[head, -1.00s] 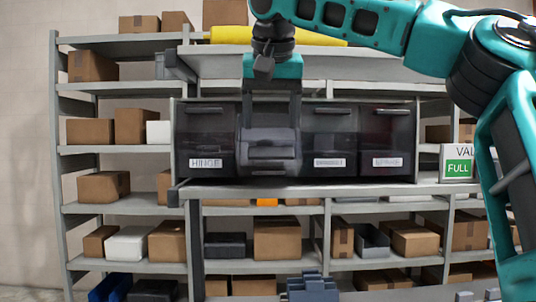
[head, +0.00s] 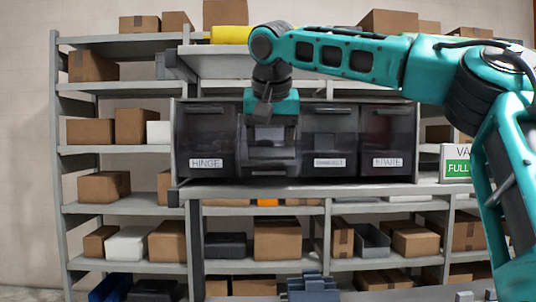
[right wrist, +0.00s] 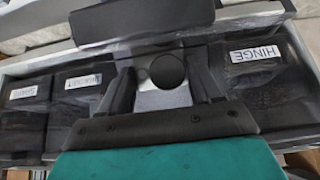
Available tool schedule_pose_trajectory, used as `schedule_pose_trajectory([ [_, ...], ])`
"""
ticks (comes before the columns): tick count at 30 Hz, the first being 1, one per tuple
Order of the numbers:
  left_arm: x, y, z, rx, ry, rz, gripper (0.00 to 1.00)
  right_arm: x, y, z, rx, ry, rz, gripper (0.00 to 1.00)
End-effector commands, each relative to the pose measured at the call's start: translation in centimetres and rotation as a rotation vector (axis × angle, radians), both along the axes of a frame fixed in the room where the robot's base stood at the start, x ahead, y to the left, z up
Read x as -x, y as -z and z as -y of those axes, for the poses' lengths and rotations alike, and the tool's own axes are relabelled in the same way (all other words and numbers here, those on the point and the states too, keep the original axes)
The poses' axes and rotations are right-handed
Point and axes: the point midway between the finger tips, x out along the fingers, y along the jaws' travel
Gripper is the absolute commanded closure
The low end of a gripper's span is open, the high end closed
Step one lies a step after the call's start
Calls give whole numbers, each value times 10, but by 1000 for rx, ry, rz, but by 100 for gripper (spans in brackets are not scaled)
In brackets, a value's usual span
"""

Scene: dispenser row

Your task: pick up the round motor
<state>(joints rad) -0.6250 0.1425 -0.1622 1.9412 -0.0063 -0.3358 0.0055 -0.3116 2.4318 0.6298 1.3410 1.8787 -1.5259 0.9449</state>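The round motor (right wrist: 168,71) looks like a dark disc in the right wrist view, inside the second dispenser bin (head: 268,160) from the left. That bin's front is tilted open. My right gripper (right wrist: 165,85) points down into the bin, its two fingers apart on either side of the dark disc. I cannot tell whether they touch it. In the head view my right gripper's teal body (head: 271,103) is at the bin's top, and its fingers are hidden inside. My left gripper is not in view.
The bin labelled HINGE (head: 206,140) is to the left, and two more labelled dark bins (head: 330,140) are to the right, all shut. A shelf board (head: 225,66) is above. A green FULL sign (head: 457,166) stands at the right. Boxes fill the racks around.

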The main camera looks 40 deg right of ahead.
Motion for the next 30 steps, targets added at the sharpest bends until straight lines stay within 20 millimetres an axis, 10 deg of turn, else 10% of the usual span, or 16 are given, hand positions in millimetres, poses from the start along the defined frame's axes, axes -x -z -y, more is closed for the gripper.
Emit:
schedule_pose_trajectory([
  [11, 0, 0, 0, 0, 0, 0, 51, 0, 0, 0, 1, 0, 1, 75],
  [30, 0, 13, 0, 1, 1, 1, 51, 4, -12, -3, 56, -2, 64, 75],
])
